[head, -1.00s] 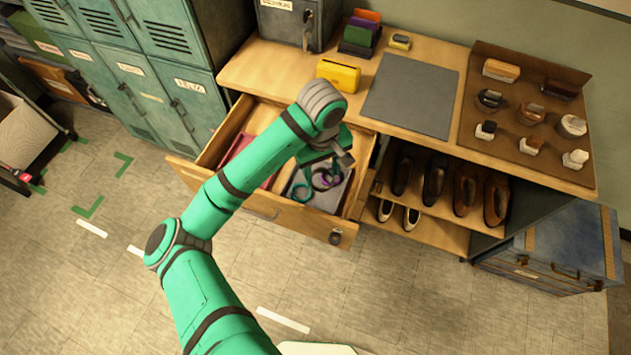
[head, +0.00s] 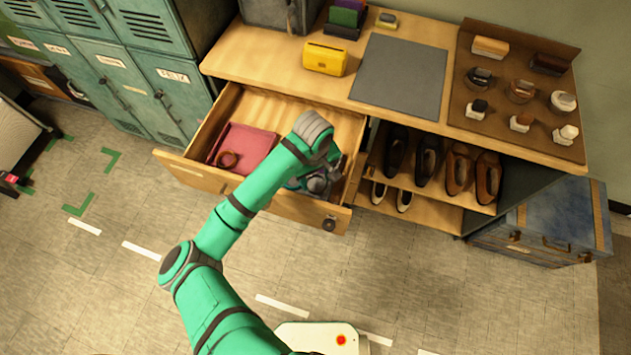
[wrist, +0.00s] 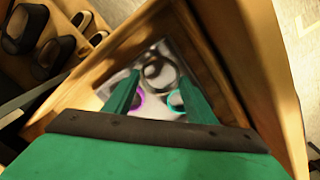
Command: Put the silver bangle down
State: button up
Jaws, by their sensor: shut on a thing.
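My gripper (wrist: 160,78) is down in the open drawer (head: 190,172), over its right part. Its fingers are apart but closed on a grey ring between the tips, which I take as the silver bangle (wrist: 147,78). In the wrist view, a purple bangle (wrist: 137,102) and a teal bangle (wrist: 175,101) lie close by, partly hidden by the fingers, on a pale grey lining. In the head view my arm hides most of this area, so I cannot tell whether the silver bangle touches the lining.
The drawer's wooden walls stand close around my gripper. The desk above holds a yellow box (head: 324,58) and a grey mat (head: 400,77). Shoes (head: 458,170) stand on shelves to the right.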

jog(key=shift+f, duration=1.6)
jog(key=shift+f, duration=0.1)
jog(key=o, duration=0.7)
jog(key=shift+o, duration=0.4)
notch_tip(320, 180, up, 12)
jog(key=shift+s+a, duration=0.15)
